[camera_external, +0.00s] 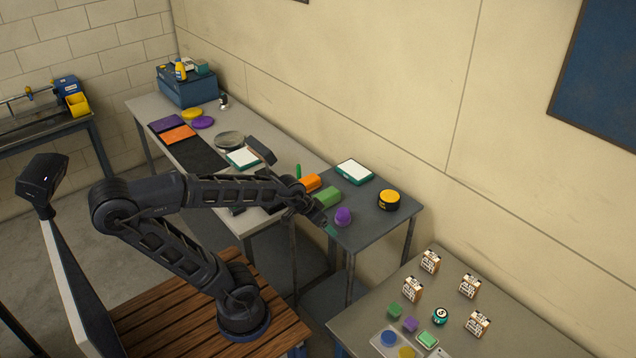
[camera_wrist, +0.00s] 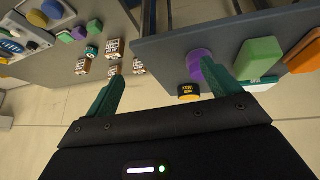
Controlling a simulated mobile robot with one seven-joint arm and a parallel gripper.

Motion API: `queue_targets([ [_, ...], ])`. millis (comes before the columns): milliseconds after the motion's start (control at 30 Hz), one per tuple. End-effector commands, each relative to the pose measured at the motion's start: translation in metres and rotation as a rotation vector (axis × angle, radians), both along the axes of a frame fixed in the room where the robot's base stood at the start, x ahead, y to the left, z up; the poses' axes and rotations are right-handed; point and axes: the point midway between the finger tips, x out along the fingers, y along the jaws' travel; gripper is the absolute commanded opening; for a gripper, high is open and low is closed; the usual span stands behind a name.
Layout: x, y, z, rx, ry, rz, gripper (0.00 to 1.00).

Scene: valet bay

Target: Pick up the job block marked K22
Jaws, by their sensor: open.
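Several small blocks with white, dark-lettered faces and brown sides stand on the grey table at the lower right of the external view: a back block (camera_external: 430,262), a left block (camera_external: 412,289), a right block (camera_external: 469,286) and a front block (camera_external: 477,323). Their lettering is too small to read, so I cannot tell which is K22. In the wrist view they show at upper left, such as this block (camera_wrist: 115,48). My gripper (camera_external: 328,226) is over the middle table, away from the blocks. In the wrist view my gripper (camera_wrist: 164,74) has its teal fingers apart, with nothing held.
The middle table (camera_external: 372,232) holds a purple piece (camera_external: 343,216), a yellow-topped black puck (camera_external: 388,200), and green and orange pieces. A gap separates the two tables.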

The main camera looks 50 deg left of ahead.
Motion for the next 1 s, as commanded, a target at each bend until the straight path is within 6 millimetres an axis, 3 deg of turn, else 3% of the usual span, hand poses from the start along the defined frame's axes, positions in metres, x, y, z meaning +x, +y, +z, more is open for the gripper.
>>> queue_targets([
  [200,0.051,-0.056,-0.023,-0.077,-0.086,-0.046,0.89],
  [500,0.102,-0.127,-0.059,-0.148,-0.203,-0.054,0.89],
  [800,0.13,-0.185,-0.103,-0.161,-0.316,-0.022,0.89],
  [1000,0.137,-0.218,-0.138,-0.132,-0.4,0.006,0.89],
])
